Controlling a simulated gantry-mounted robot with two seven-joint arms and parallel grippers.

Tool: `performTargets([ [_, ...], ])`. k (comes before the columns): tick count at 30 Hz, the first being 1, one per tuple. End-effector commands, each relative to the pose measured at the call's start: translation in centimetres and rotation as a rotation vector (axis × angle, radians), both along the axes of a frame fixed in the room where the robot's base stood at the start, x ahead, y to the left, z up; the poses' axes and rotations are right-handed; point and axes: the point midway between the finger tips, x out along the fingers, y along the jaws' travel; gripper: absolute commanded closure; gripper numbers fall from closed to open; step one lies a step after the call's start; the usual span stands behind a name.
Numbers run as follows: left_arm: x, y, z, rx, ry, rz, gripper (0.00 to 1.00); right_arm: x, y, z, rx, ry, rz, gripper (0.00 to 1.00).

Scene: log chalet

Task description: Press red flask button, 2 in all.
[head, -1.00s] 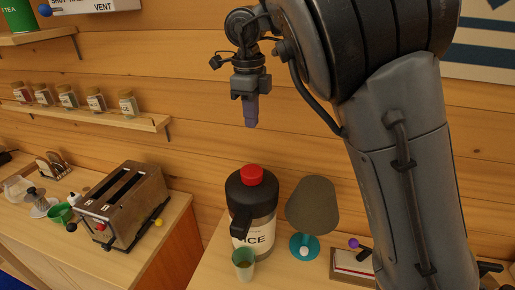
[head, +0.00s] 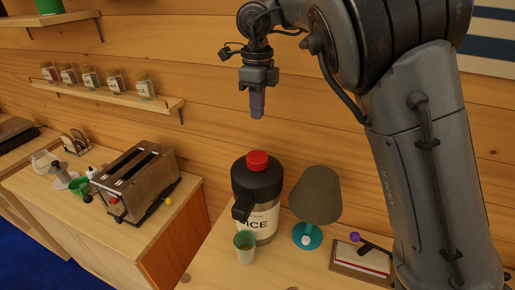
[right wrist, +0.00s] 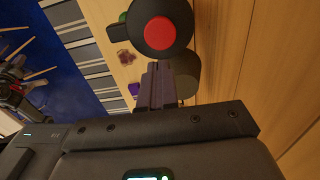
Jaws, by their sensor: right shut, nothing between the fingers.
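The flask (head: 258,200) stands on the counter, black-topped with a partly readable label on its body. Its red button (head: 257,161) is on top and uncovered; it also shows as a red disc in the right wrist view (right wrist: 160,33). My right gripper (head: 257,112) is shut and empty, fingers pointing down, and appears above the red button with a gap between them. In the right wrist view its fingers (right wrist: 158,72) appear just below the flask's top. A greenish cup (head: 245,247) stands in front of the flask. My left gripper is not in view.
A lamp (head: 316,196) with a dark shade and teal base stands close to the flask's right. A board with a purple-knobbed lever (head: 356,238) is further right. A toaster (head: 140,180) stands on the left counter. A jar shelf (head: 120,99) is on the wall.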

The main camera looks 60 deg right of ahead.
Motion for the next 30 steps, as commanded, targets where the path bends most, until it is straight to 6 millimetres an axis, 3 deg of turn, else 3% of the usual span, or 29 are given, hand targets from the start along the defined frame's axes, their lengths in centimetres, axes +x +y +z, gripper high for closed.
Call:
performTargets([
  [9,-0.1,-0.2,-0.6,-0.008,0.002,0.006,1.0,-0.1,0.0,-5.8,-0.003,0.005,-0.002,1.0],
  [18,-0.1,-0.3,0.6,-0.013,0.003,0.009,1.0,-0.1,0.0,-10.1,-0.001,0.003,-0.001,1.0],
  [30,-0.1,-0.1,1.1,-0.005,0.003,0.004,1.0,0.0,0.0,-12.0,-0.002,0.0,0.0,1.0],
])
